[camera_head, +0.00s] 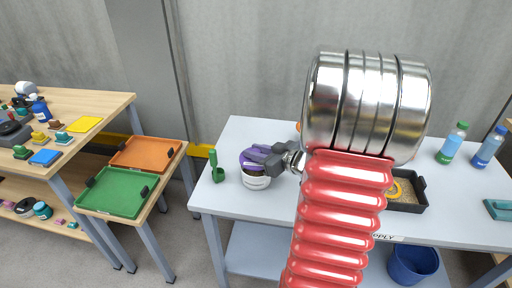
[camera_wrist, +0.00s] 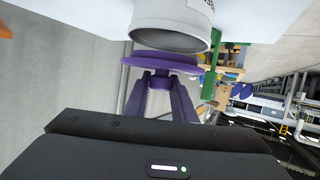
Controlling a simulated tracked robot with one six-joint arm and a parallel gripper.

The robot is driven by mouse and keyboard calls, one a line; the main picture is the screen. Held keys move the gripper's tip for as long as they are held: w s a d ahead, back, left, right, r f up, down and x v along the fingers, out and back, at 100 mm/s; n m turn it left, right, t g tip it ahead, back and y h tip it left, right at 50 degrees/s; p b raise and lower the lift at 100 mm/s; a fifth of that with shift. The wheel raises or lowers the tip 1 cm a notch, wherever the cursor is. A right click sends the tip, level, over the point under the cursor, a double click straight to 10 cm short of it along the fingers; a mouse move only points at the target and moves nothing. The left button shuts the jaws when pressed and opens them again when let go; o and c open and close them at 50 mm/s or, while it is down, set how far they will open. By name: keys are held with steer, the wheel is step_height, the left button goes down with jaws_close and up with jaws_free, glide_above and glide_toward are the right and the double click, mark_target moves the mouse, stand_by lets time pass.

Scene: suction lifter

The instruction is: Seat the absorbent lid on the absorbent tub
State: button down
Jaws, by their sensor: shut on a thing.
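The absorbent tub (camera_head: 257,183) is a white round tub standing near the left end of the light table. In the wrist view, which is upside down, the tub (camera_wrist: 172,18) shows its dark open mouth. The purple absorbent lid (camera_wrist: 150,63) is just over that mouth, roughly level, a little off to one side. Part of the mouth shows, so the lid is not flush on the rim. My gripper (camera_wrist: 162,80) has purple fingers shut on the lid's knob. In the head view my gripper (camera_head: 256,155) is over the tub and largely hides the lid.
A green scoop-like thing (camera_head: 217,170) stands close left of the tub. A black tray (camera_head: 408,205), bottles (camera_head: 453,142) and a blue bucket (camera_head: 412,265) are to the right. My arm hides the table's middle. Green (camera_head: 117,192) and orange (camera_head: 147,154) trays lie left.

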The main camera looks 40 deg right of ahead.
steer(key=shift+f, duration=1.3)
steer(key=shift+f, duration=0.1)
steer(key=c, duration=1.4)
jaws_free()
steer(key=v, duration=1.3)
steer(key=shift+s, duration=0.35)
steer(key=shift+d, duration=0.15)
